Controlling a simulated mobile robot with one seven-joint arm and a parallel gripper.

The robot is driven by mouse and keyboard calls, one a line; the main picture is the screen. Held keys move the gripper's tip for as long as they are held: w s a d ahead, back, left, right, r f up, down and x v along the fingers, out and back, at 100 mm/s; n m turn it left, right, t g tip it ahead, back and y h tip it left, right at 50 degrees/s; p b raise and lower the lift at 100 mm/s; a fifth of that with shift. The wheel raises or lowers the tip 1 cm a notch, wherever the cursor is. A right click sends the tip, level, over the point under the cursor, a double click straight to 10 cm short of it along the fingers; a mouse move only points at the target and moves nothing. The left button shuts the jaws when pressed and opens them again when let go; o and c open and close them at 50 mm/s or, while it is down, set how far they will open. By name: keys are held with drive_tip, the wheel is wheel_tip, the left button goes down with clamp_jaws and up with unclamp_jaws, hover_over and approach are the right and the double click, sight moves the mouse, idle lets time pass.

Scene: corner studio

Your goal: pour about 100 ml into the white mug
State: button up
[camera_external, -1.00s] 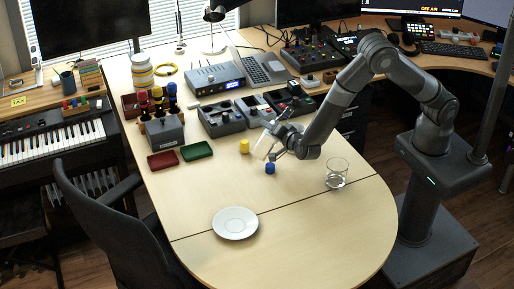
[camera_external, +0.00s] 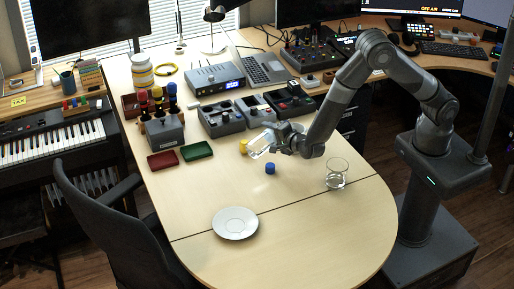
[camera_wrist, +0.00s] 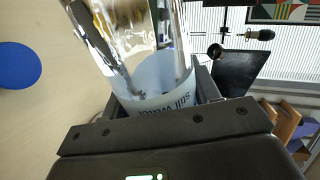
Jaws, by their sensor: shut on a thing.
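My gripper (camera_external: 284,139) is shut on a clear bottle (camera_external: 261,145), which it holds tilted above the middle of the table. In the wrist view the clear bottle (camera_wrist: 135,40) fills the space between my fingers (camera_wrist: 162,98), and a pale label reading "still water" shows low on it. I cannot tell the liquid level. I see no white mug in either view. A white saucer (camera_external: 235,223) lies bare near the table's front left. A clear drinking glass (camera_external: 337,174) stands upright to the right of the bottle.
A blue cylinder (camera_external: 270,168) stands just below the bottle in the picture, and a yellow one (camera_external: 244,147) is at its left. Red (camera_external: 163,160) and green (camera_external: 197,150) trays lie further left. Audio gear stands behind.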

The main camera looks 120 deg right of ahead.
drive_tip(key=shift+m, duration=0.6)
idle(0.4)
drive_tip(key=shift+r, duration=0.25)
drive_tip(key=shift+w+a+r, duration=0.1)
drive_tip(key=shift+w+a, duration=0.05)
drive_tip(key=shift+w, duration=0.2)
idle(0.4)
drive_tip(key=shift+r+m+t, duration=0.25)
drive_tip(key=shift+m+t, duration=0.15)
idle(1.4)
drive_tip(key=shift+f+n, duration=0.4)
drive_tip(key=shift+f, duration=0.1)
drive_tip(key=shift+w+f+n+g, duration=0.1)
drive_tip(key=shift+n+g, duration=0.4)
drive_tip(key=shift+n, duration=0.3)
drive_tip(key=shift+w+a+f+n, duration=0.1)
drive_tip(key=shift+a+f+n, duration=0.05)
drive_tip(key=shift+f+n, duration=0.2)
drive_tip(key=shift+w+f, duration=0.1)
drive_tip(key=shift+f, duration=0.05)
idle(0.7)
